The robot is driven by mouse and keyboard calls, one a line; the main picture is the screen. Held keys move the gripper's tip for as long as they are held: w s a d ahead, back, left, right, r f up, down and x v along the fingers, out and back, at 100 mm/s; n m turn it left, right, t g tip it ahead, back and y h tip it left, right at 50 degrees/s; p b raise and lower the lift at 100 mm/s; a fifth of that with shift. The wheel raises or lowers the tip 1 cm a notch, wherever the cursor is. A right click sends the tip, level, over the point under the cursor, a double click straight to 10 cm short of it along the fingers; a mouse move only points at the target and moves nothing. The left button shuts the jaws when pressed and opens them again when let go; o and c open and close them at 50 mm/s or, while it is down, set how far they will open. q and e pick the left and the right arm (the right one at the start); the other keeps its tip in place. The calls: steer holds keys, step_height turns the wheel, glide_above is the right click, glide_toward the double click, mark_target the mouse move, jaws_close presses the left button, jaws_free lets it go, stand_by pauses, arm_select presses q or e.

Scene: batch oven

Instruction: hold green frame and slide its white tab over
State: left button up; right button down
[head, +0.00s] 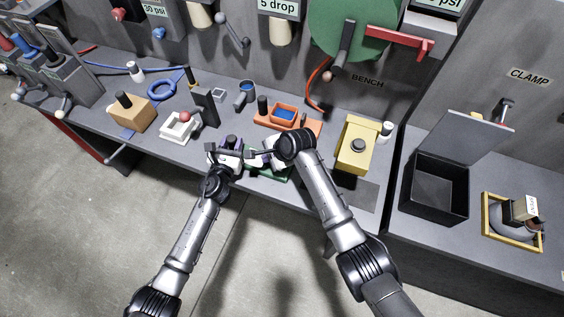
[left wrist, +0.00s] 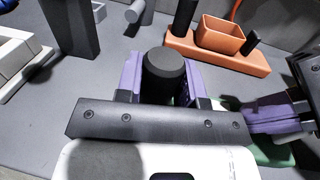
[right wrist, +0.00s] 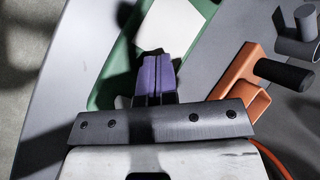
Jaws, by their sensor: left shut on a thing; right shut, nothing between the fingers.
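The green frame (right wrist: 108,82) lies on the bench with its white tab (right wrist: 178,28) inside it, in the right wrist view. In the head view a strip of the green frame (head: 270,175) shows under my right arm. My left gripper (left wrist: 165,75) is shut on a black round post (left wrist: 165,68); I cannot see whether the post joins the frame. My right gripper (right wrist: 153,58) is shut and empty, its purple fingertips over the frame by the near end of the tab. I cannot tell if they touch the tab.
An orange tray block (head: 285,116) stands just behind, and a yellow box (head: 356,146) stands to the right. A white block with a red ball (head: 180,128) and a dark upright plate (head: 206,107) are on the left. The bench's front edge is close.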

steer(key=shift+d, duration=0.1)
steer(key=shift+s+d, duration=0.15)
steer(key=shift+d, duration=0.25)
steer(key=shift+a, duration=0.15)
steer(key=shift+a, duration=0.3)
steer(key=shift+w+a+r, duration=0.15)
steer(key=shift+w+r, duration=0.05)
steer(key=shift+r, duration=0.05)
step_height(320, 180, up, 6)
steer(key=shift+r, duration=0.25)
stand_by(0.5)
steer(key=c, duration=1.8)
jaws_free()
